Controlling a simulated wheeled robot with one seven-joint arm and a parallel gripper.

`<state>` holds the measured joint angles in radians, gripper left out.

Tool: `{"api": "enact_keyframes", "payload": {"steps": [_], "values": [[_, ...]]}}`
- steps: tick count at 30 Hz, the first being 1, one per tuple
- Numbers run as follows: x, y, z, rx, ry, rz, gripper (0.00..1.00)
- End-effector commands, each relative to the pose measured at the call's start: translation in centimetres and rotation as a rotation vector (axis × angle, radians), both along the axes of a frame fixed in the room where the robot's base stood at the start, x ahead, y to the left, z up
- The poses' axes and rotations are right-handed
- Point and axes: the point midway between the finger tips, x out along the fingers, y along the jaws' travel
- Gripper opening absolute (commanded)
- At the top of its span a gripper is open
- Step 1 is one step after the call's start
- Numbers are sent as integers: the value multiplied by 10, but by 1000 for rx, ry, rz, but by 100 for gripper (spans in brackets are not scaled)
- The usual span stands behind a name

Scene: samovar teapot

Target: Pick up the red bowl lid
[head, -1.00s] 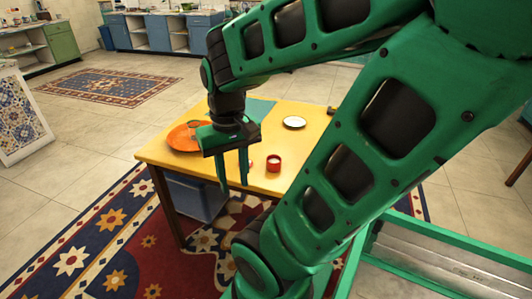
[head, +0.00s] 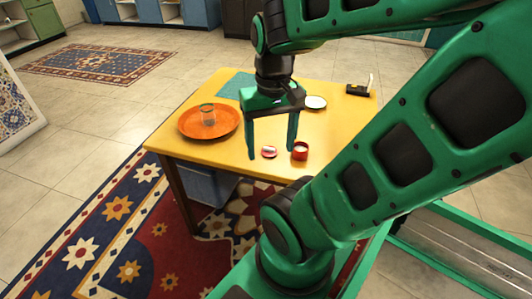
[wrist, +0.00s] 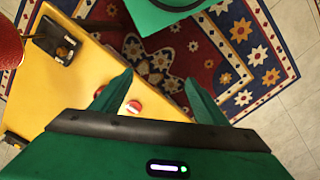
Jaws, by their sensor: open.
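The lid (head: 268,152), small, red and flat with a pale patch, lies on the yellow table (head: 200,146) near its front edge. In the wrist view, what looks like the lid (wrist: 133,107) shows between the fingertips, closer to the left one. I cannot tell the height of the fingertips above the lid.
An orange plate (head: 185,127) with a clear glass (head: 208,114) is on the table's left. A white saucer (head: 315,102) and a black object (head: 358,90) are farther back. A partly cut-off red object (wrist: 10,42) is at the wrist view's left edge.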

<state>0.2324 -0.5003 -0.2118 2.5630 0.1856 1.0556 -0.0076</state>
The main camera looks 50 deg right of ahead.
Motion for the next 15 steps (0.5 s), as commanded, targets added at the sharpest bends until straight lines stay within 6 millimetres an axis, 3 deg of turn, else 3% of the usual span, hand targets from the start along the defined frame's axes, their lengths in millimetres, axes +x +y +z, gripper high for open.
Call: {"api": "enact_keyframes", "payload": {"steps": [8,15], "values": [[52,-55,-11,-29,17,-203,68],[103,-117,-44,-31,16,-421,68]]}}
